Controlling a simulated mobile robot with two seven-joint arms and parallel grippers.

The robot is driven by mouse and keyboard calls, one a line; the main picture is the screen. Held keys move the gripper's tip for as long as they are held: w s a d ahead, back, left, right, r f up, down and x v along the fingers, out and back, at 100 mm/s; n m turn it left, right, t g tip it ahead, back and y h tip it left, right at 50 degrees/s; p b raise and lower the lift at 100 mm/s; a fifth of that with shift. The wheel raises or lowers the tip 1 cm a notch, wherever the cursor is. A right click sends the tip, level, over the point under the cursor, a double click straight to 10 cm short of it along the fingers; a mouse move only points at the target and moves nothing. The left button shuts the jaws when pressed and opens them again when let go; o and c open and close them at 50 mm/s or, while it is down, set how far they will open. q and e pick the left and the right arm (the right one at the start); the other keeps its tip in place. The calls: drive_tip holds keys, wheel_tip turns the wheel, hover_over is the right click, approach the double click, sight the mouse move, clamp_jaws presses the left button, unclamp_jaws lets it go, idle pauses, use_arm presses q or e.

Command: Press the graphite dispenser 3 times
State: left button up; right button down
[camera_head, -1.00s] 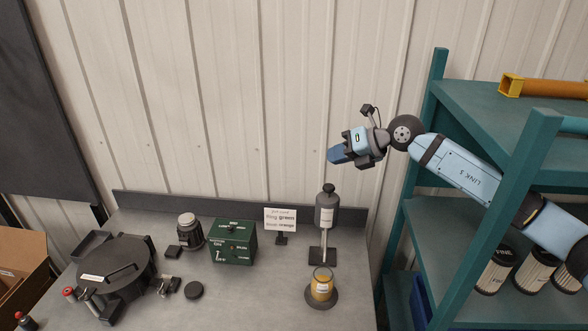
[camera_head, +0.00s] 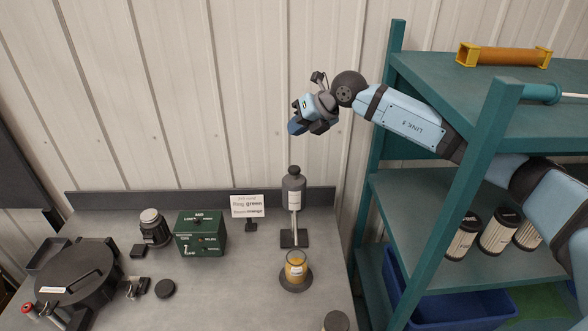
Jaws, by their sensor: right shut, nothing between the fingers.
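The graphite dispenser (camera_head: 293,196) is a dark grey bottle with a black knob on top, held upright on a stand with a black base. An amber jar (camera_head: 296,267) sits on a round dark dish in front of the stand. My right gripper (camera_head: 294,128) is shut and empty, pointing down and left. It is above the dispenser's knob, with a clear gap between them. My left gripper is not in view.
A teal shelf rack (camera_head: 386,210) stands right of the bench, with my right arm passing in front of it. A small sign (camera_head: 247,206), a green box (camera_head: 200,238), a grey-lidded jar (camera_head: 154,228) and a round black device (camera_head: 78,272) stand left of the dispenser.

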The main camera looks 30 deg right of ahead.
drive_tip(key=b, duration=0.3)
hover_over(296, 167)
wheel_tip(296, 167, down, 7)
drive_tip(key=shift+w+r, duration=0.1)
drive_tip(key=shift+w, duration=0.05)
drive_tip(key=shift+f+b, duration=0.3)
drive_tip(key=shift+f, duration=0.1)
idle(0.3)
idle(0.6)
drive_tip(key=shift+f, duration=0.1)
idle(0.3)
drive_tip(key=shift+f+b, duration=0.35)
drive_tip(key=shift+f, duration=0.2)
idle(0.4)
